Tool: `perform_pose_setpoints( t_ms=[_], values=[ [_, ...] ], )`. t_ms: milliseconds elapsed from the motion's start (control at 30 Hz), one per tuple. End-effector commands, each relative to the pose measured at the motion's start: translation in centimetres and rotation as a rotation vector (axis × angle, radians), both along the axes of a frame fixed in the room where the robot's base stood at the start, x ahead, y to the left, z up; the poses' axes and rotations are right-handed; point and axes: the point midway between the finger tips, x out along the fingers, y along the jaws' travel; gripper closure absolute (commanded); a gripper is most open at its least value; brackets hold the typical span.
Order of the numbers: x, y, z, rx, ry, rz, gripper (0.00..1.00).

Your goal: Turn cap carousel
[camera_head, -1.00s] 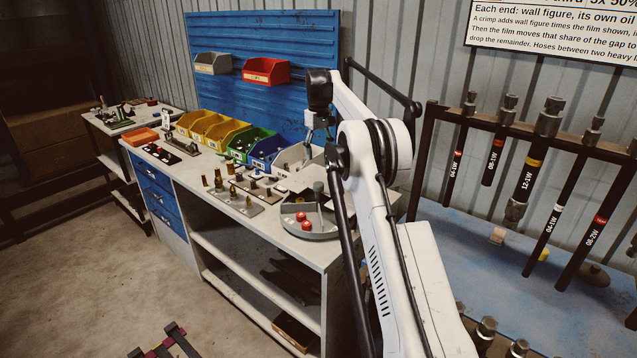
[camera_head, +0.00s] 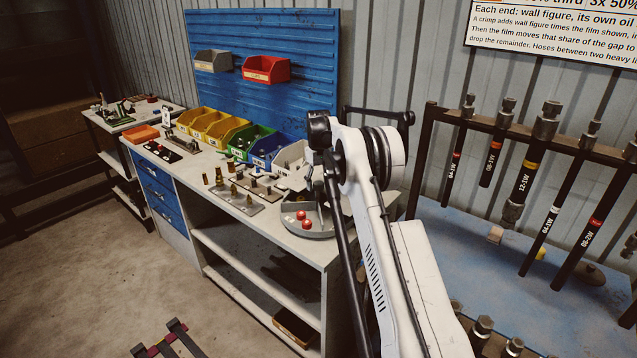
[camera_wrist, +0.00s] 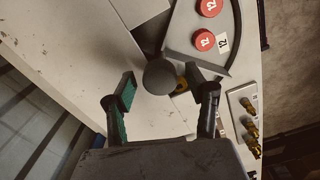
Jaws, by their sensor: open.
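The cap carousel (camera_head: 312,235) is a round grey tray with dividers on the near right end of the workbench. It holds red caps (camera_head: 306,224), and the wrist view shows two of them (camera_wrist: 208,7), marked 12. A dark round knob (camera_wrist: 161,77) stands up at the carousel's centre. My gripper (camera_wrist: 160,76) is open above the carousel, with one finger on each side of the knob. The fingers look apart from it. In the head view my arm hides part of the carousel, and the gripper is hard to make out.
Brass fittings (camera_wrist: 250,125) stand on a plate beside the carousel. Yellow (camera_head: 222,132), green (camera_head: 250,142), blue (camera_head: 270,150) and white bins line the back of the workbench. Hoses (camera_head: 525,175) hang on a rack at the right. Bare bench top (camera_wrist: 60,50) lies on the wrist view's left.

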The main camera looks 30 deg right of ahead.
Motion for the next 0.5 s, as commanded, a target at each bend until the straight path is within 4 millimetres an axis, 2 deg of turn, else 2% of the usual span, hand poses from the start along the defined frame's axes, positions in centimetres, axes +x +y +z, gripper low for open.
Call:
perform_pose_setpoints(
  t_ms=[233, 500],
  values=[
    [0.01, 0.00, -0.08, 0.000, 0.000, 0.000, 0.49],
    [0.01, 0.00, -0.06, 0.000, 0.000, 0.000, 0.85]
  ],
)
